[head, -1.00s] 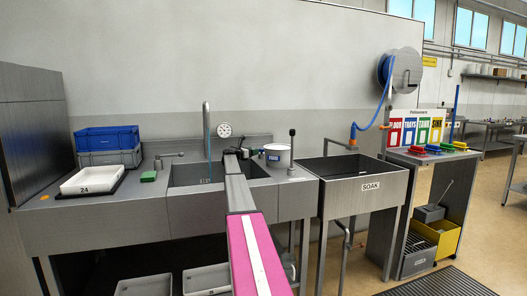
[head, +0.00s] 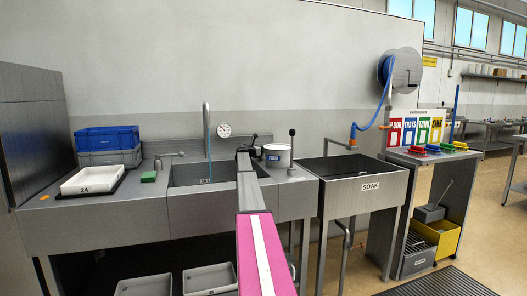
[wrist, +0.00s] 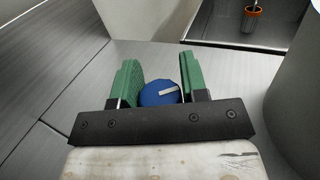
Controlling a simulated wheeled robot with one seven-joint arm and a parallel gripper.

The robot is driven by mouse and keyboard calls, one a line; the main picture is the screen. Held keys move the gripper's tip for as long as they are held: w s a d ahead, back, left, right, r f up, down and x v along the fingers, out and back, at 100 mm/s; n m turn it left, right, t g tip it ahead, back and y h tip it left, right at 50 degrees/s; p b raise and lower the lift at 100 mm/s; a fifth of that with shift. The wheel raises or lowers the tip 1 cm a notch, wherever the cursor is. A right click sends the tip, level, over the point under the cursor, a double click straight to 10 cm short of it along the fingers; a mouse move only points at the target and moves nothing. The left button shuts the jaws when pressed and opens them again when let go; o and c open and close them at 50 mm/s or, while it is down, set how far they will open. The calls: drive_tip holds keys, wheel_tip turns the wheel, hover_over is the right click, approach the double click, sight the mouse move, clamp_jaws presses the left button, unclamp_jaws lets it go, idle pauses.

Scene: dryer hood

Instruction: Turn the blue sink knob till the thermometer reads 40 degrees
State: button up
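The blue knob (wrist: 158,95) has a pale pointer mark and sits on grey metal in the wrist view. My gripper (wrist: 160,70) has green fingers standing apart, one on each side of the knob. The left finger is very close to the knob, and a narrow gap seems to show at the right; contact is not clear. In the head view my gripper (head: 243,152) is a dark shape at the sink's right side, and the knob is hidden there. The round white thermometer dial (head: 224,130) is on the wall behind the sink (head: 195,208); its reading is too small to tell.
A tall tap (head: 206,135) rises behind the sink. The SOAK basin (head: 362,190) is farther right. A white tray (head: 92,179) lies at left.

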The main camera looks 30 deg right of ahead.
drive_tip(key=c, duration=0.4)
drive_tip(key=shift+t, duration=0.3)
drive_tip(key=n+t+y, duration=0.1)
drive_tip(key=n+t, duration=0.1)
drive_tip(key=t, duration=0.1)
drive_tip(key=shift+n+t, duration=0.3)
drive_tip(key=shift+n, duration=0.1)
drive_tip(key=shift+w+a+n+t+y, duration=0.2)
drive_tip(key=shift+n+t+y, duration=0.85)
drive_tip(key=shift+t, duration=0.4)
drive_tip(key=shift+w+a+n+t+y, duration=0.1)
drive_tip(key=shift+w+n+t+y, duration=0.1)
drive_tip(key=shift+n+t+y, duration=1.05)
drive_tip(key=shift+t, duration=0.4)
drive_tip(key=o, duration=1)
drive_tip(key=shift+c, duration=0.2)
